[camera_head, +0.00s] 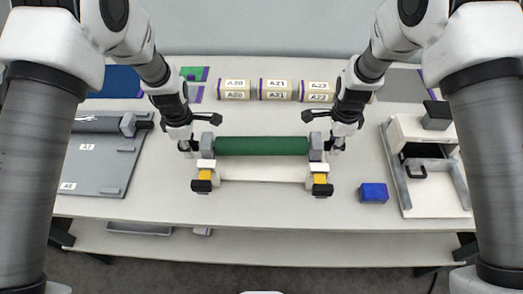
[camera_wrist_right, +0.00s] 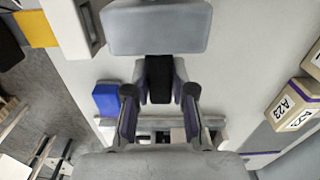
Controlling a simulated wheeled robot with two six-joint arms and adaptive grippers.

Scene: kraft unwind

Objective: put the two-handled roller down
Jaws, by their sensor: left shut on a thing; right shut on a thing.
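The two-handled roller (camera_head: 262,146) is a dark green cylinder with a grey block at each end, lying level across the middle of the table. My left gripper (camera_head: 196,135) is shut at its left end, and my right gripper (camera_head: 328,134) at its right end. In the right wrist view the right gripper (camera_wrist_right: 160,95) has its fingers on either side of a black handle (camera_wrist_right: 158,75), below the grey end block (camera_wrist_right: 158,27). A white stand (camera_head: 262,173) with yellow and black end pieces is just in front of the roller. I cannot tell whether the roller touches anything beneath.
A blue block (camera_head: 373,193) sits right of the stand. A white unit with an open drawer (camera_head: 425,170) is at the right, and a grey panel (camera_head: 98,165) at the left. Labelled cream rolls (camera_head: 275,90) line the back. The table's front strip is clear.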

